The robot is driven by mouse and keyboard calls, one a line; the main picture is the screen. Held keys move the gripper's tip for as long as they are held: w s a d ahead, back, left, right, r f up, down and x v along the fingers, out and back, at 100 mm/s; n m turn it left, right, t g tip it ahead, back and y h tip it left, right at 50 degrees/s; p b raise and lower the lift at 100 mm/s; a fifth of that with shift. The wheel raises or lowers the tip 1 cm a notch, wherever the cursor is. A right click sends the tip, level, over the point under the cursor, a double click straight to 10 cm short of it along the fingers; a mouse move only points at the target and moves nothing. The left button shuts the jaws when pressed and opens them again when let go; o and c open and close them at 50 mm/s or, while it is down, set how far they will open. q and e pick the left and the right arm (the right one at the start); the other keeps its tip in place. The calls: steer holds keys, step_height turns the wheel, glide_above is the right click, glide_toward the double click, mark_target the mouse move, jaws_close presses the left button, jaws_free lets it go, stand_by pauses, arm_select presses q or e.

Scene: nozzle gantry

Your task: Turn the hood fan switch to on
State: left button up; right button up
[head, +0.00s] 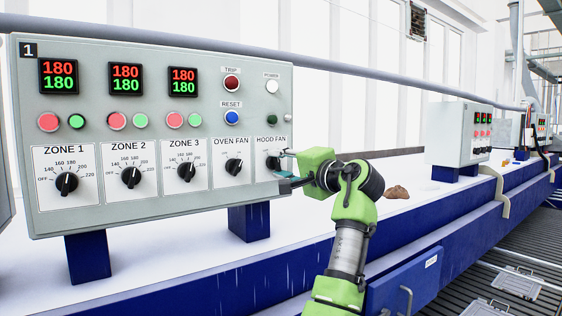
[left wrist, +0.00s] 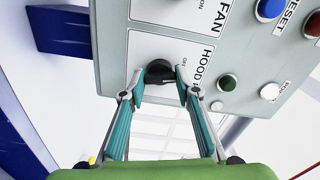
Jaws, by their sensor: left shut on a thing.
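The hood fan switch (head: 272,162) is a black rotary knob on a white plate marked HOOD FAN, at the lower right of the grey control panel (head: 215,88). My left gripper (head: 281,166) reaches it from the right and is shut on it. In the left wrist view the black knob (left wrist: 159,70) sits between the two fingertips (left wrist: 160,90) of the gripper, with an OFF mark beside it. The fingers partly cover the knob, and I cannot tell clearly which way its pointer faces. My right gripper is not in view.
The oven fan knob (head: 233,166) is just left of the hood fan plate. The zone 3 knob (head: 186,172) is further left. The reset button (head: 231,117) and power light (head: 272,87) are above. A second control box (head: 457,135) stands further back on the right.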

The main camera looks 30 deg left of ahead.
arm_select(q)
steer(key=m+p, duration=0.3)
steer(key=m, duration=0.3)
steer(key=shift+r, duration=0.1)
steer(key=shift+m+p, duration=0.95)
steer(key=shift+m, duration=0.35)
steer(key=shift+f+m, duration=0.2)
steer(key=shift+m, duration=0.1)
steer(key=o, duration=1.1)
steer(key=shift+d, duration=0.15)
steer(key=v, duration=1.1)
steer(key=shift+s+d, duration=0.15)
steer(key=shift+d, duration=0.2)
